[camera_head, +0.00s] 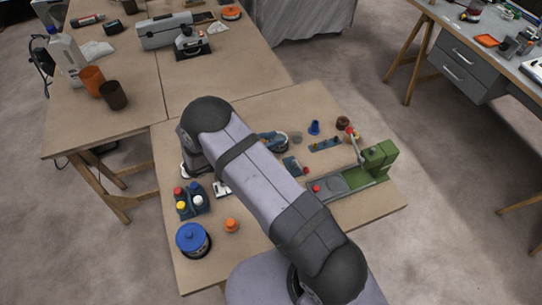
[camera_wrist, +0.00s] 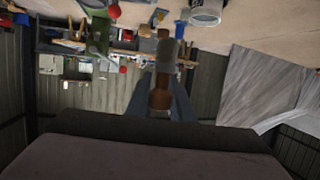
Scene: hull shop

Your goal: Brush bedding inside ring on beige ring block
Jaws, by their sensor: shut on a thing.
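In the wrist view my gripper (camera_wrist: 161,98) is shut on a brush-like tool (camera_wrist: 163,72) with brown ends and a greyish middle. The tool points away from the wrist, and its tip is hard to make out. In the head view my arm crosses the work table, and I cannot make out the gripper there. I cannot surely identify a beige ring block in either view; my arm covers part of the table. A pale round ring-like thing (camera_wrist: 205,14) shows at the top of the wrist view, near a blue piece (camera_wrist: 181,28).
The table holds a green press-like fixture (camera_head: 378,160), a blue-lidded pot (camera_head: 192,240), an orange-capped bottle (camera_head: 231,226), a rack of coloured caps (camera_head: 190,203) and a blue funnel-like piece (camera_head: 315,128). A second table (camera_head: 130,140) adjoins at the upper left. The front right corner is bare.

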